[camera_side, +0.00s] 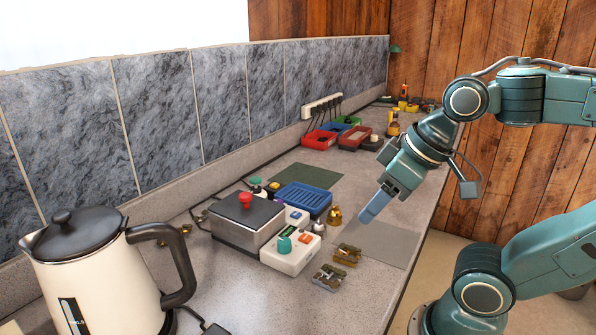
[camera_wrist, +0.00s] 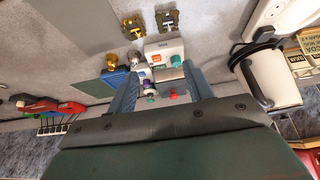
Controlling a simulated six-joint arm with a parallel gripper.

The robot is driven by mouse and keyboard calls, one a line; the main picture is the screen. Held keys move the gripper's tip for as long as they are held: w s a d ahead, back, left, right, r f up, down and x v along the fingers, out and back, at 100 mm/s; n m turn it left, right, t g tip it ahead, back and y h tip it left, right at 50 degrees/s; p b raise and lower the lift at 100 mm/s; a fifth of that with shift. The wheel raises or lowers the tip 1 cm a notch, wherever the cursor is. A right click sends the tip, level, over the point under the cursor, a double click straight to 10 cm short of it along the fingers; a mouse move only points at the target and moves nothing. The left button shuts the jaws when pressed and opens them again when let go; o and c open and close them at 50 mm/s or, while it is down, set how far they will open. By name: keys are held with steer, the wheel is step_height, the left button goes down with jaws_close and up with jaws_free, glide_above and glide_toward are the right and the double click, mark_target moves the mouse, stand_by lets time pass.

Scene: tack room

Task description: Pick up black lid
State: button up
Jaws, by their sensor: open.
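The kettle (camera_side: 95,285) at the front left also has a black lid (camera_side: 74,232) with a black knob. My gripper (camera_side: 374,207) is open and empty, above the counter to the right of the box. Its two fingers are spread apart in the wrist view (camera_wrist: 160,86).
A white control box (camera_side: 291,256) with a teal knob stands right against the silver box. A blue tray (camera_side: 303,198) and a brass weight (camera_side: 335,215) stand behind it. A bare grey mat (camera_side: 385,243) lies right. Coloured bins (camera_side: 320,140) stand far back.

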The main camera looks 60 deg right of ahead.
steer(key=w+a+r+n+g+y, duration=0.15)
steer(key=w+r+n, duration=0.35)
steer(key=w, duration=0.8)
steer(key=w+d+r+n+y, duration=0.1)
steer(key=w+d+n, duration=0.3)
steer(key=w, duration=0.7)
steer(key=shift+w+d+g+y, duration=0.35)
steer(key=shift+d+g, duration=0.1)
steer(key=shift+d, duration=0.35)
glide_above(246, 194)
steer(key=s+d, duration=0.2)
steer(key=shift+w+a+f, duration=0.1)
steer(key=shift+f, duration=1.85)
steer(key=shift+a+f, duration=0.1)
steer(key=shift+f, duration=1.85)
steer(key=shift+x, duration=2.6)
